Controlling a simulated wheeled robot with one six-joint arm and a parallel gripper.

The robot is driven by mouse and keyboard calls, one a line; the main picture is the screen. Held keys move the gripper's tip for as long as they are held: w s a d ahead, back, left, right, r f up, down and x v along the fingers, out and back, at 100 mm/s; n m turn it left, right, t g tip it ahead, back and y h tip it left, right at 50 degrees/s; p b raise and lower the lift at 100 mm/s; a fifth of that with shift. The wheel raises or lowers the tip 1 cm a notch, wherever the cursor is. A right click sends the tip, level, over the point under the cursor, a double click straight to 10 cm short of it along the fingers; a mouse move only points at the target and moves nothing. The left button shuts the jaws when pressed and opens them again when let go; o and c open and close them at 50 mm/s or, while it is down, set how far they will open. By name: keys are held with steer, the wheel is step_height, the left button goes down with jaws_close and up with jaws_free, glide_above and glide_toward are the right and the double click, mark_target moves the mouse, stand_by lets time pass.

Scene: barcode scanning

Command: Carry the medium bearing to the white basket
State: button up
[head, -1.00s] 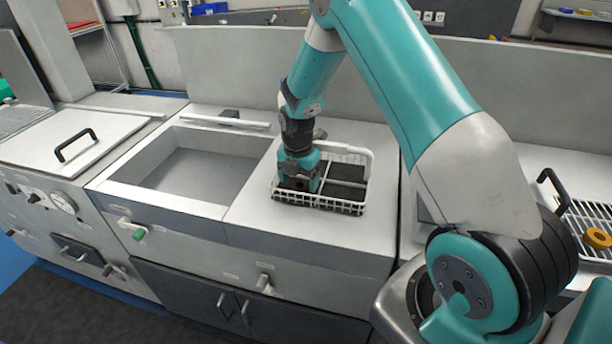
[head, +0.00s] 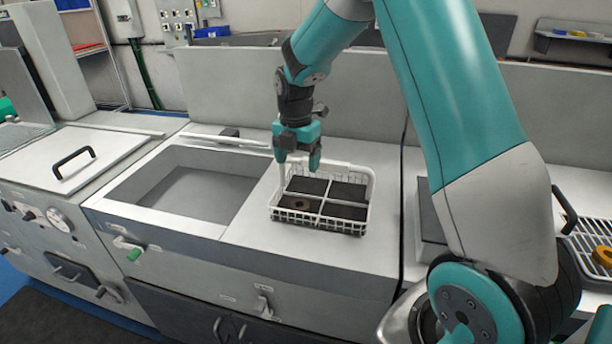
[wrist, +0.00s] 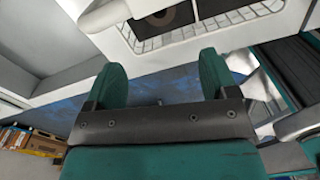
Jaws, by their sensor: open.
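The white basket (head: 318,224) stands on the bench right of the sink, divided into compartments with dark floors. A brown ring-shaped bearing (head: 302,205) lies in its front left compartment; it also shows in the wrist view (wrist: 161,17), near the top. My gripper (head: 298,164) is above the rear left part of the basket, apart from the bearing. Its two teal fingers (wrist: 163,75) are spread with nothing between them in the wrist view.
An open sink basin (head: 190,190) lies left of the basket. A lid with a black handle (head: 75,160) is at the left. Bare worktop lies in front of the basket.

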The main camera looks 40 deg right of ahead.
steer(key=s+a+r+m+y, duration=0.2)
steer(key=s+a+r+m, duration=0.55)
steer(key=a, duration=0.55)
steer(key=s+a+r+m+y, duration=0.1)
steer(key=s+a+m, duration=0.3)
steer(key=s, duration=0.6)
steer(key=s+a+r+m+y, duration=0.1)
steer(key=s+a+r+m, duration=0.2)
steer(key=s, duration=0.7)
steer(key=a+m, duration=0.2)
steer(key=a, duration=0.1)
steer(key=shift+s+a, duration=0.3)
steer(key=shift+a, duration=0.05)
steer(key=shift+c, duration=0.2)
